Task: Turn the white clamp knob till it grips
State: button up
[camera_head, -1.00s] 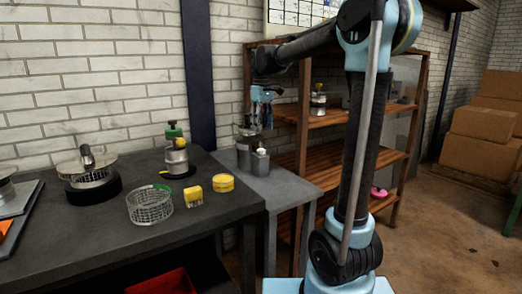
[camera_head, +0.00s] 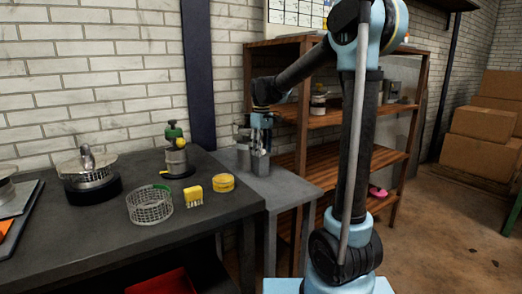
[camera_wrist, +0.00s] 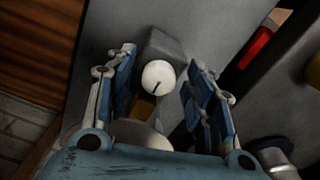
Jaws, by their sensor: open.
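The white clamp knob (camera_wrist: 158,77) is round with a dark line on its face. In the wrist view it sits on a grey block-like holder (camera_wrist: 163,48) at the middle. My gripper (camera_wrist: 160,75) has its two blue-padded fingers apart, one on each side of the knob, with a gap to both. In the head view my gripper (camera_head: 260,150) points down over the small grey side table (camera_head: 285,188), at the metal clamp holder (camera_head: 260,165). The knob is hidden by my gripper there. A pale rounded thing at the bottom of the wrist view is partly covered.
A dark bench (camera_head: 100,240) to the left holds a wire basket (camera_head: 150,205), a yellow brush (camera_head: 194,195), a yellow round tin (camera_head: 223,183) and a green-topped device (camera_head: 176,155). A wooden shelf (camera_head: 340,155) stands just right of and behind the side table.

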jog(key=c, duration=1.1)
jog(key=shift+o, duration=0.2)
jog(key=shift+m, duration=2.4)
jog(key=o, duration=1.1)
jog(key=shift+c, duration=0.2)
jog(key=shift+r, duration=0.1)
notch_tip(320, 180, up, 12)
